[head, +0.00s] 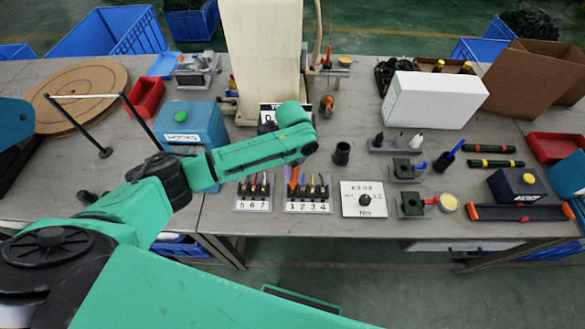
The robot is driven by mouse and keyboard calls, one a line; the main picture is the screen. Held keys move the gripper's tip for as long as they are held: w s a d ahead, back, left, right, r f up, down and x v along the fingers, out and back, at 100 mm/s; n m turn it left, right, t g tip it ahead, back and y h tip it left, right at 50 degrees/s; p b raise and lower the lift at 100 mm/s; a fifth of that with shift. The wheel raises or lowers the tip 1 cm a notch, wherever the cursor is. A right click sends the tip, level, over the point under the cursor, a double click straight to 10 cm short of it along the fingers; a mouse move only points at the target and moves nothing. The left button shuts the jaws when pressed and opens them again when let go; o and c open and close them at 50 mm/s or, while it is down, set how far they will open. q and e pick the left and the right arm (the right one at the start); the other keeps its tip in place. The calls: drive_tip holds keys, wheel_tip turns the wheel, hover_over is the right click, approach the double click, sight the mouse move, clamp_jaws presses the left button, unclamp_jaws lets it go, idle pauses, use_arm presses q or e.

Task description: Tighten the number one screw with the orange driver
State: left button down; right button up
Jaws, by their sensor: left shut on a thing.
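My left arm reaches in from the left, and its wrist hangs over the block labelled 1 2 3 4 (308,207). My left gripper (296,163) is mostly hidden beneath the wrist. It is shut on the orange driver (293,178), which points down at the left end of that block, by the number 1. The number one screw is hidden at the driver's tip, and I cannot tell whether they touch. Several small dark and coloured parts stand along the block. My right gripper is not in view.
The block labelled 5 6 7 (254,206) sits just left. A white panel with a black knob (364,199) is to the right. A dark cup (342,153), a blue box (188,125) and a white box (434,99) stand behind. The table's front edge is close.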

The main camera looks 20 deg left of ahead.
use_arm(q)
drive_tip(key=shift+f, duration=0.45)
idle(0.4)
drive_tip(key=shift+p, duration=0.3)
idle(1.1)
idle(0.4)
wheel_tip(320, 180, up, 3)
drive_tip(key=p, duration=0.3)
drive_tip(key=shift+r, duration=0.1)
drive_tip(key=shift+r+p, duration=0.75)
drive_tip(key=shift+r, duration=0.2)
drive_tip(key=shift+f, duration=0.1)
